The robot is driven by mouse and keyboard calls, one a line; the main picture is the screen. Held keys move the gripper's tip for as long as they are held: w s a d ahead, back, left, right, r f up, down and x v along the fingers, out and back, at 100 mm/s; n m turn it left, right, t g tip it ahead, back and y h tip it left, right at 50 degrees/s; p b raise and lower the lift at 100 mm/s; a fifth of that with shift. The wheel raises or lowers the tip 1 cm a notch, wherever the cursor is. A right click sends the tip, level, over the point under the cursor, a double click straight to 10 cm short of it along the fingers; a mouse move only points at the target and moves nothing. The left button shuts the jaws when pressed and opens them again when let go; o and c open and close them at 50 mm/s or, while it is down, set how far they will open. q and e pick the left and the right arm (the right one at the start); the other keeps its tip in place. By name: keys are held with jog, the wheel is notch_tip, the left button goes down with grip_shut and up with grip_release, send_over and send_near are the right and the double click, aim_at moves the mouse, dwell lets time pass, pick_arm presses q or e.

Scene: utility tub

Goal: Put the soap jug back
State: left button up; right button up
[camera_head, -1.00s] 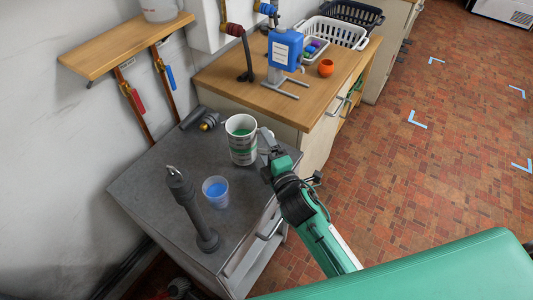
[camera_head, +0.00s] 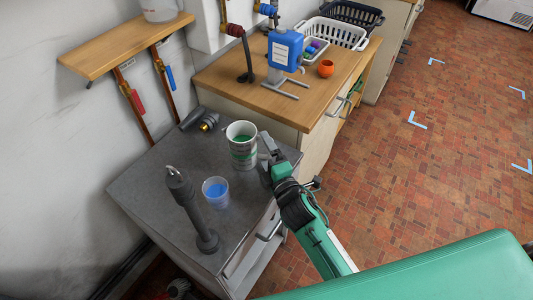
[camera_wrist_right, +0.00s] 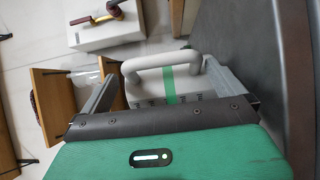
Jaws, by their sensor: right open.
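The soap jug appears to be the white jug (camera_head: 243,157) with green bands and green inside. It stands upright on the grey cabinet top, its handle side towards my right gripper. My right gripper (camera_head: 268,152) is open beside the jug. My left gripper is not in view.
A clear cup (camera_head: 216,192) with blue liquid and a tall dark grey post (camera_head: 188,205) stand near the jug on the grey cabinet top (camera_head: 150,180). A wooden shelf (camera_head: 110,52) holds a pale jug (camera_head: 160,8).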

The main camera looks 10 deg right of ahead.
jog(key=s, duration=0.3)
jog(key=s+d+b, duration=0.1)
jog(key=s, duration=0.3)
jog(key=shift+d+f, duration=0.2)
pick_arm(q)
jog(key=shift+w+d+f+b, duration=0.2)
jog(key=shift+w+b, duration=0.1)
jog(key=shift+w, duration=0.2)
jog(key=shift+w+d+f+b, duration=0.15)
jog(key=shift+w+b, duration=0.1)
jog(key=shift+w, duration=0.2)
pick_arm(e)
jog(key=shift+s+d+r, duration=0.1)
jog(key=shift+s+d, duration=0.15)
jog(key=shift+s, duration=0.9)
jog(key=shift+s+d+r, duration=0.1)
jog(key=shift+s+d, duration=0.15)
jog(key=shift+s, duration=0.9)
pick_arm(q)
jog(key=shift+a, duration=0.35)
pick_arm(e)
jog(key=shift+f, duration=0.1)
